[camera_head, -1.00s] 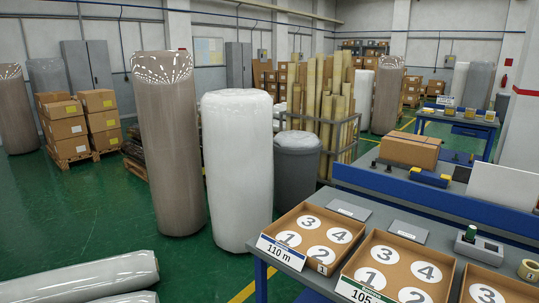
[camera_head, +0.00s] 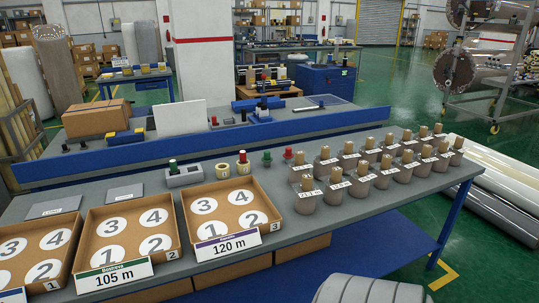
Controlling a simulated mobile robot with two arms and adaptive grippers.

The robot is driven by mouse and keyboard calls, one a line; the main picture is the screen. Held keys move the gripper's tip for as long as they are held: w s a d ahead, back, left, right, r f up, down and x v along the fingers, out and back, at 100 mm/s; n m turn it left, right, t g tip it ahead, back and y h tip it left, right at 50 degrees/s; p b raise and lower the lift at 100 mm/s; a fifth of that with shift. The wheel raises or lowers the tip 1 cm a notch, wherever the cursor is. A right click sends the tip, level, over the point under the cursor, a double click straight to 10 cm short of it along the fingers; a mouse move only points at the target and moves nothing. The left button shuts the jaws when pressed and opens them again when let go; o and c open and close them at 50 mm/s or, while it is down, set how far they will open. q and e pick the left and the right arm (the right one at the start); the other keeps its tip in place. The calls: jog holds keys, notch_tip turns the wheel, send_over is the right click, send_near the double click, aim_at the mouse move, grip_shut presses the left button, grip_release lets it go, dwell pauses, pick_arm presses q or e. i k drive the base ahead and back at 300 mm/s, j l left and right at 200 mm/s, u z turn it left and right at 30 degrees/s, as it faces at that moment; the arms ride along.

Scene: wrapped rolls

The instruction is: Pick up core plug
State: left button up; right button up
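Several core plugs stand upright in two rows on the right part of the grey workbench (camera_head: 300,255). Each looks like a grey tapered body with a tan peg on top and a white label. The nearest plug (camera_head: 307,197) is at the left end of the front row, and another plug (camera_head: 456,152) is at the far right end. Labels are too small to read surely. Neither of my grippers is in view.
Trays with numbered circles stand left of the plugs: one marked 105 m (camera_head: 92,222) and one marked 120 m (camera_head: 262,205). Small red and green knobs (camera_head: 288,154) and a tape roll (camera_head: 243,166) lie behind. A blue rail (camera_head: 345,127) runs behind. Wrapped rolls (camera_head: 495,185) lie right.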

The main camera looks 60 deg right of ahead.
aim_at(288, 155)
jog(key=z, duration=2.15)
